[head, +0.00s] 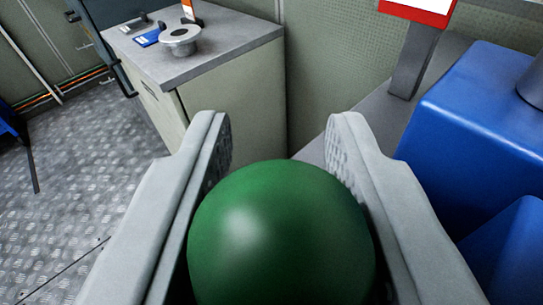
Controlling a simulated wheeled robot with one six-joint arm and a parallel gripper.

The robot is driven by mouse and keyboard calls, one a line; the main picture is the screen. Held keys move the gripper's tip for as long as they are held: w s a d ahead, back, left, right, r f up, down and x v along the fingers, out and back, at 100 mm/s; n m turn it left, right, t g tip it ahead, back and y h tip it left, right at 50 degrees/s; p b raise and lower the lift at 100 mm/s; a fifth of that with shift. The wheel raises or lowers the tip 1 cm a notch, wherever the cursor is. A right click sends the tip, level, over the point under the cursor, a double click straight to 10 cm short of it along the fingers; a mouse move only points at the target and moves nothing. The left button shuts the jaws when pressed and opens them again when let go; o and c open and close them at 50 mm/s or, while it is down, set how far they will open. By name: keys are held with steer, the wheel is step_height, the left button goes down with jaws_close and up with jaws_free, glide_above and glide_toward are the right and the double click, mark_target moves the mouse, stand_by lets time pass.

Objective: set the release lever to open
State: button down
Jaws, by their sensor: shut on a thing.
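A round green knob (280,235) fills the lower middle of the head view, close to the camera. My gripper (280,140) has one grey finger on each side of it and is shut on the knob. The fingertips reach past the knob on its far side. Whatever the knob is fixed to is hidden below it, so the release lever's position cannot be told.
A grey-topped cabinet (222,58) stands ahead, with a metal flanged part (180,40) and a blue item (147,38) on top. Blue machinery (470,125) stands close on the right, by a grey post with a red-and-white sign (418,10). Metal floor (90,160) is open at left.

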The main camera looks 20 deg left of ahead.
steer(key=shift+d+f, duration=0.25)
steer(key=shift+f, duration=0.1)
steer(key=c, duration=1.3)
jaws_free()
steer(key=shift+d, duration=0.15)
steer(key=shift+o, duration=1.2)
steer(key=shift+d+r, duration=0.1)
steer(key=shift+r, duration=0.1)
steer(key=shift+s, duration=0.1)
steer(key=shift+s+r, duration=0.15)
steer(key=shift+s, duration=0.1)
steer(key=v, duration=1.6)
steer(key=shift+s, duration=0.35)
